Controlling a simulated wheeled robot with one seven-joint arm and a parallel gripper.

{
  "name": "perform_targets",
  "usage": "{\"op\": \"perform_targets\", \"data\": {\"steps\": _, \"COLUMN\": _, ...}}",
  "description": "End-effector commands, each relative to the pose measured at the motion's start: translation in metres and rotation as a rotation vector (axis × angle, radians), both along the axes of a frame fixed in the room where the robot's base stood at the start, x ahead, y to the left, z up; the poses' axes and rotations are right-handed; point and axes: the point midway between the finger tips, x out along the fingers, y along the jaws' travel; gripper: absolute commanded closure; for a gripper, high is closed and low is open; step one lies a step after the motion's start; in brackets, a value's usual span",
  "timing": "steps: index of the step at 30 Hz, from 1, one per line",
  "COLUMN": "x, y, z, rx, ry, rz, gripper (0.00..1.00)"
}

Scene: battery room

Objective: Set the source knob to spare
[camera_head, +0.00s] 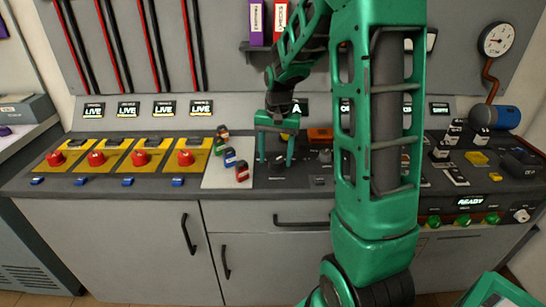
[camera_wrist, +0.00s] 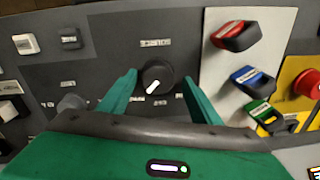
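A round black knob (camera_wrist: 157,73) with a white pointer mark sits on the dark panel in the wrist view. Its pointer slants to the lower left of that picture. Small white labels stand around it, too blurred to read with certainty, so I cannot confirm it is the source knob. My gripper (camera_wrist: 160,80) is open, with one green finger on each side of the knob and a small gap visible on both sides. In the head view my gripper (camera_head: 276,164) points down at the panel, and its fingers partly hide the knob there.
A white plate with red, blue and green switches (camera_wrist: 248,78) lies close beside the gripper. Red buttons on yellow plates (camera_head: 185,157) stand farther left in the head view. Other small knobs and switches (camera_wrist: 72,104) are close on the other side. My arm hides part of the console.

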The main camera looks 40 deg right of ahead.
Motion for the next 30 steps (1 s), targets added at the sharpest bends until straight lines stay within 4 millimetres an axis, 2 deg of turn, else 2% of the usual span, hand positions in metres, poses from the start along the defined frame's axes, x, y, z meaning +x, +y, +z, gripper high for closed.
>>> {"op": "perform_targets", "data": {"steps": 5, "x": -0.001, "y": -0.001, "z": 0.004, "rx": -0.001, "ry": 0.002, "rz": -0.002, "gripper": 0.42}}
{"op": "perform_targets", "data": {"steps": 8, "x": 0.000, "y": -0.001, "z": 0.014, "rx": -0.001, "ry": -0.001, "rz": -0.002, "gripper": 0.42}}
{"op": "perform_targets", "data": {"steps": 21, "x": 0.000, "y": -0.002, "z": 0.091, "rx": -0.001, "ry": -0.001, "rz": 0.000, "gripper": 0.42}}
{"op": "perform_targets", "data": {"steps": 25, "x": 0.000, "y": -0.002, "z": 0.102, "rx": -0.001, "ry": -0.001, "rz": 0.000, "gripper": 0.42}}
{"op": "perform_targets", "data": {"steps": 30, "x": -0.001, "y": -0.002, "z": 0.107, "rx": 0.000, "ry": 0.001, "rz": 0.000, "gripper": 0.42}}
